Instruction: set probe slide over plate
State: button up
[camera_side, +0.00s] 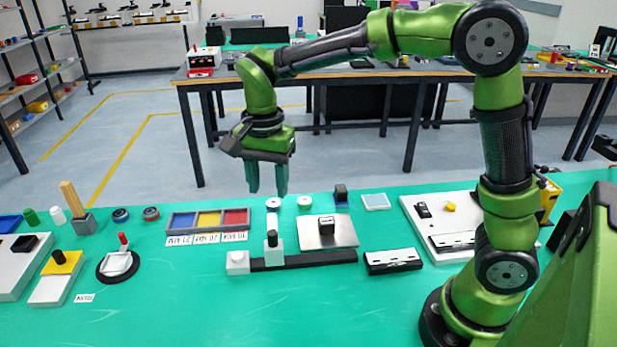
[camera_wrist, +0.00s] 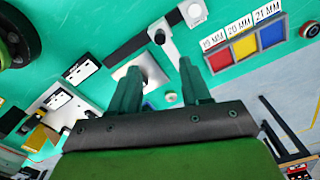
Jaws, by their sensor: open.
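The probe slide (camera_side: 273,255) is a pale upright block with a black knob, on a dark rail (camera_side: 315,259) near the rail's left end. In the wrist view the probe slide (camera_wrist: 170,47) shows just beyond my fingertips, its round black knob towards me. In the wrist view the plate (camera_wrist: 152,70) is partly hidden by my fingers. My gripper (camera_side: 267,190) is open and empty, pointing down, above and behind the slide.
A white end block (camera_side: 238,262) stands at the rail's left end. A tray of blue, yellow and red compartments (camera_side: 209,220) lies behind-left. A black-and-white box (camera_side: 393,262) lies right of the rail.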

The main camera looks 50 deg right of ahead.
aim_at(272, 232)
notch_tip(272, 232, down, 13)
jog(key=shift+r, duration=0.1)
dwell(0.3)
grip_shut()
